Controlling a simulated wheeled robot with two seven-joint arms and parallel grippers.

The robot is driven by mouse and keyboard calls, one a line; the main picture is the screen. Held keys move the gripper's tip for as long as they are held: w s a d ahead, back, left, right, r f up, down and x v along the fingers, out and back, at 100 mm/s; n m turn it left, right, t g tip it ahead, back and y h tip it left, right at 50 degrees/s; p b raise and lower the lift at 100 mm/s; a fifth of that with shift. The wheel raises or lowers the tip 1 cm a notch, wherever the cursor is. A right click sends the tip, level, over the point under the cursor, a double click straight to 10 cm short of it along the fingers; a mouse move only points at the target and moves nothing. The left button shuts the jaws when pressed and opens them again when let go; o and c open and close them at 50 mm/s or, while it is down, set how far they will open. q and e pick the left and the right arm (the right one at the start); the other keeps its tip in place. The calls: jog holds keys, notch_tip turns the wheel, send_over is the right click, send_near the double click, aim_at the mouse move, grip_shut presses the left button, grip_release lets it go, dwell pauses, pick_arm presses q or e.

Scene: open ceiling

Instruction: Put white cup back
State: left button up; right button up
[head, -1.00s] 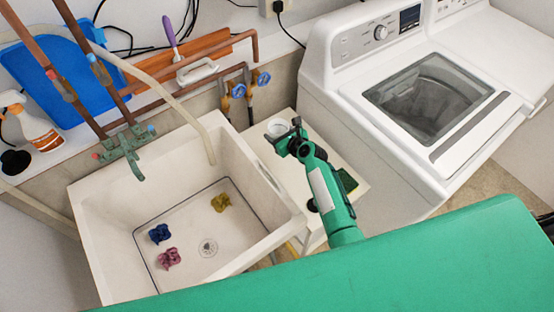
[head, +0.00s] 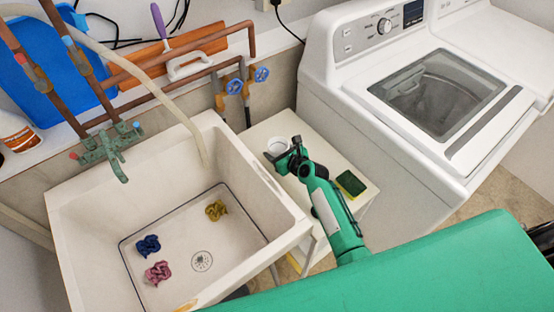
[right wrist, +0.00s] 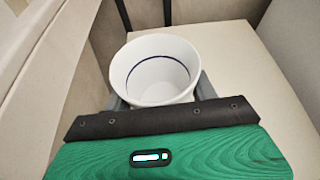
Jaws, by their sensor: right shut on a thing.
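The white cup (head: 277,147) is at the far left part of the small white table (head: 262,130) between the sink and the washing machine. In the right wrist view the cup (right wrist: 158,66) is upright, open at the top, with a dark blue line inside it. My right gripper (head: 286,152) is shut on the cup, with a finger at each side of it. Whether the cup's base touches the table top is hidden. My left gripper is in neither view.
A green sponge (head: 350,184) lies on the table, right of my right arm. The white sink (head: 262,205) stands left of the table and holds blue, pink and yellow cloth-like pieces. The washing machine (head: 350,125) stands to the right. Copper pipes (head: 170,82) run along the wall.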

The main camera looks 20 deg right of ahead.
notch_tip(320, 180, down, 4)
jog(key=b, duration=0.3)
jog(key=shift+r, duration=0.15)
jog(key=shift+f, duration=0.25)
jog(key=o, duration=1)
jog(key=shift+r, duration=0.1)
